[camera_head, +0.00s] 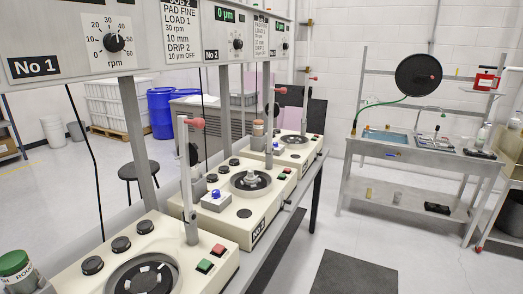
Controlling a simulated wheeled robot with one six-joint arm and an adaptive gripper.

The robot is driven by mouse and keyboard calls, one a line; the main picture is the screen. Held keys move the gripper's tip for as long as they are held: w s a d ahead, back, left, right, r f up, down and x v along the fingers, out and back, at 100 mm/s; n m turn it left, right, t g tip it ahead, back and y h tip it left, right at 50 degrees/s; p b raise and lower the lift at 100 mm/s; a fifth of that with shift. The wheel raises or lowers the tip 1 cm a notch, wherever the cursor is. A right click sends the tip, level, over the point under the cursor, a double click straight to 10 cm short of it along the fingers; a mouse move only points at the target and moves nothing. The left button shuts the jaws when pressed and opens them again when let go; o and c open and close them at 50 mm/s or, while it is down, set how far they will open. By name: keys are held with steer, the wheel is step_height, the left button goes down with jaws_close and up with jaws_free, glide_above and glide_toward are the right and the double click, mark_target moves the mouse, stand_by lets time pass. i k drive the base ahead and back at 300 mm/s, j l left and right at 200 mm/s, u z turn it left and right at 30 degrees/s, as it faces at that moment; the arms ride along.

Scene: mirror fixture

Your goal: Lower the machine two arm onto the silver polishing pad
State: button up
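Machine two (222,228), with a cream body and a "No 2" label on its front, is the middle of three machines in a row. A dark round plate (237,185) sits on its top, with a small silver piece (251,177) in the middle. I cannot tell if a separate silver pad lies under it. A post (269,150) at its back right carries what looks like the machine two arm, with a pink handle (281,90). The handle is up, well above the plate, and the arm does not touch it. My gripper is not in view.
Machine one (75,279) is nearest, with its own post and pink handle (194,122). Machine three (292,152) stands behind. A steel sink bench (420,152) is at the right. A dark mat (352,274) lies on open floor. A black stool (138,170) stands left.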

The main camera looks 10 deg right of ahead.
mark_target(272, 110)
steer(key=i+l, duration=0.4)
steer(key=i, duration=0.2)
steer(key=i+l, duration=0.4)
steer(key=i, duration=0.15)
steer(key=i+l, duration=1.05)
steer(key=l, duration=0.25)
steer(key=i+j+u, duration=0.05)
